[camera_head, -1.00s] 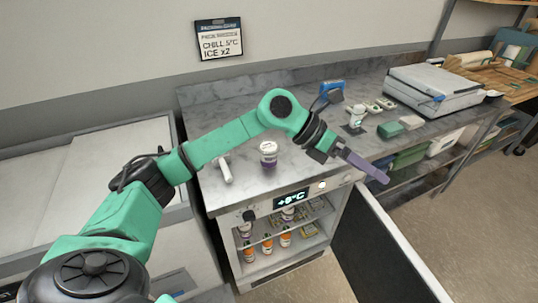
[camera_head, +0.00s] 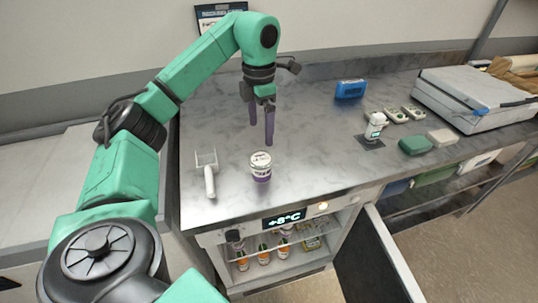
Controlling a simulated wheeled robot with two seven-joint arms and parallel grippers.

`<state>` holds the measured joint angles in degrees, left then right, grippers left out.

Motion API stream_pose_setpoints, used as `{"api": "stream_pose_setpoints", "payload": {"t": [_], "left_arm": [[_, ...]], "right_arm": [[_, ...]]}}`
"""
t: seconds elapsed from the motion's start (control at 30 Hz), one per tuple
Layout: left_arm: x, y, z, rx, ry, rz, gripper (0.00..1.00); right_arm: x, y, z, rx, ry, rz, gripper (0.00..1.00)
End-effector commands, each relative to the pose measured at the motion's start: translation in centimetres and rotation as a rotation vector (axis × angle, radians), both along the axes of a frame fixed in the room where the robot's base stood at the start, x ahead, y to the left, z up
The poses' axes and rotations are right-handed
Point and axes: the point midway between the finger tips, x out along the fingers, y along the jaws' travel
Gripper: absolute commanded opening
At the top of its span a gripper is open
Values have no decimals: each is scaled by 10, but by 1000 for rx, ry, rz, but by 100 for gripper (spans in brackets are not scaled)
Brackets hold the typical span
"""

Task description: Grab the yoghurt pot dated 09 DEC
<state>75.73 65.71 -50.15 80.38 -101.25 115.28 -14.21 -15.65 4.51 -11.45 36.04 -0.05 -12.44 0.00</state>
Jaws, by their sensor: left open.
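A yoghurt pot (camera_head: 261,167) with a white lid and a purple band stands upright on the grey marbled counter. Its date is too small to read. My left gripper (camera_head: 262,134) points down just behind the pot, with its two purple fingers apart and nothing between them. It does not touch the pot as far as I can tell. More pots (camera_head: 263,254) with orange and white sides stand in the open fridge (camera_head: 270,277) below the counter; their dates cannot be read. My right gripper is not in view.
A white bottle-like device (camera_head: 375,127), a blue box (camera_head: 350,89), green and pale blocks (camera_head: 415,145) and a large grey case (camera_head: 478,98) stand to the right. The fridge door (camera_head: 372,262) hangs open.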

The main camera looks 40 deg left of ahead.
Motion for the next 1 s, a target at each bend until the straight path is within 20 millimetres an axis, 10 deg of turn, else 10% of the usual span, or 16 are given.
{"api": "stream_pose_setpoints", "payload": {"t": [0.23, 0.53, 0.77, 1.0], "left_arm": [[-1, -1, -58, -1, 1, -1, 100], [0, -4, -104, 0, 3, -1, 100], [0, -5, -112, -2, -1, -1, 100], [1, -5, -111, -2, -2, -1, 25]], "right_arm": [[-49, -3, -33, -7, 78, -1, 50], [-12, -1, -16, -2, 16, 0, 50], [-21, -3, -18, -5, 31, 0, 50], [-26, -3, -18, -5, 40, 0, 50]]}}
